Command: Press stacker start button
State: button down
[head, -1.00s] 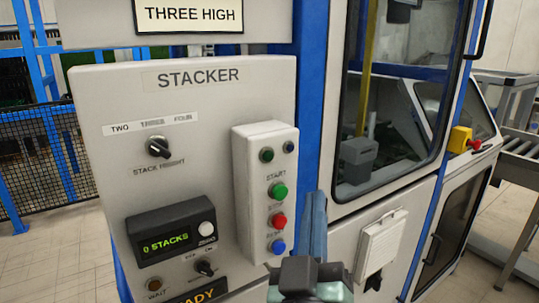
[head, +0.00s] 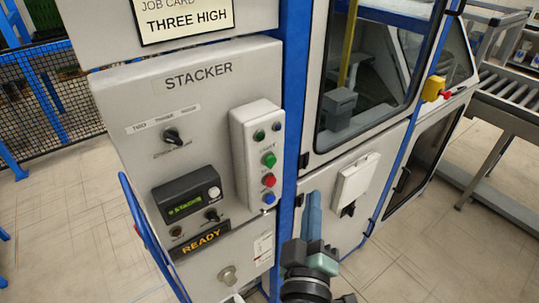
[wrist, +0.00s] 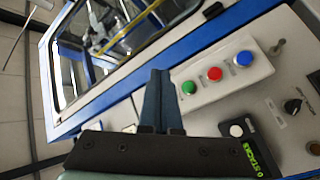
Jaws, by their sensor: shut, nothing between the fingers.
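The green start button (head: 269,160) is the upper of three coloured buttons on the pale button box (head: 243,151) of the stacker panel (head: 112,100). A red button (head: 268,180) and a blue button (head: 269,198) sit below it. The wrist view shows the same green button (wrist: 189,88), red button (wrist: 215,74) and blue button (wrist: 243,59) in a slanted row. My gripper (head: 312,200) is shut and empty, its dark blue fingers to the right of and below the box. In the wrist view, the fingertips (wrist: 159,75) are just left of the green button; contact cannot be told.
The panel also has a stack height knob (head: 172,136), a counter display (head: 186,195) and a READY sign (head: 201,241). A job card (head: 186,22) reads THREE HIGH. A blue rail (head: 150,240) runs along the panel's left edge. A windowed cabinet stands right, beside a roller conveyor (head: 515,105).

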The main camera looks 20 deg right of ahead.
aim_at(271, 162)
jog(key=shift+w, duration=0.1)
jog(key=w+a+b, duration=0.3)
jog(key=w+b, duration=0.1)
jog(key=w, duration=0.4)
jog(key=shift+b, duration=0.4)
jog(key=shift+w, duration=0.1)
dwell(1.8)
jog(key=shift+w+a, duration=0.15)
jog(key=shift+w, duration=0.25)
